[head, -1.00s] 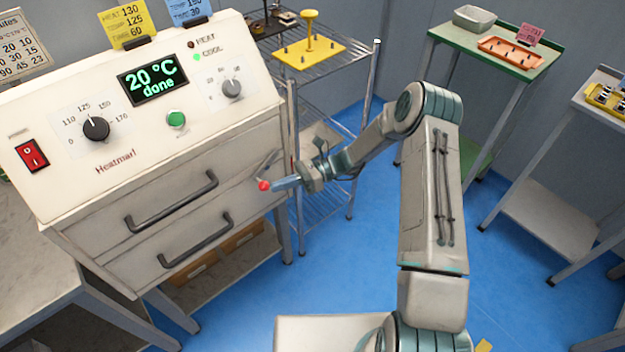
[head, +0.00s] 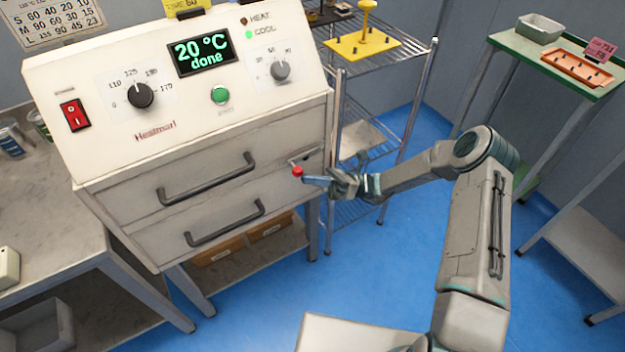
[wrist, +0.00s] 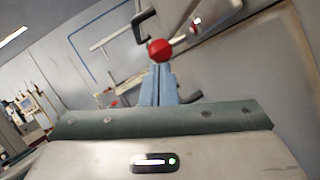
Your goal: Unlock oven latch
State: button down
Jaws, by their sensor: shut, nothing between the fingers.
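The oven (head: 120,85) stands at the left in the head view, its display reading "20 °C done" with the green COOL lamp lit. Its latch has a red knob (head: 297,171) at the right side of the drawer fronts. My gripper (head: 312,179) is shut, its blue fingertips right at the red knob. In the wrist view the red knob (wrist: 160,50) shows just beyond the tips of the closed fingers (wrist: 160,85). Nothing shows between the fingers. Whether the tips touch the knob I cannot tell. The latch lever is partly hidden behind the knob.
Two dark drawer handles (head: 207,180) stick out left of the knob. A wire rack (head: 385,80) with a yellow pegged plate (head: 362,44) stands right of the oven. A green table (head: 560,62) is at the far right. Blue floor (head: 265,300) is clear between.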

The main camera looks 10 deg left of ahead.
jog(key=shift+f, duration=0.1)
dwell(0.3)
jog(key=s+f+b+v, duration=0.1)
jog(key=b+v, duration=0.2)
jog(key=v, duration=1)
jog(key=shift+s, duration=0.15)
jog(key=shift+a+f, duration=0.1)
jog(key=shift+f, duration=0.05)
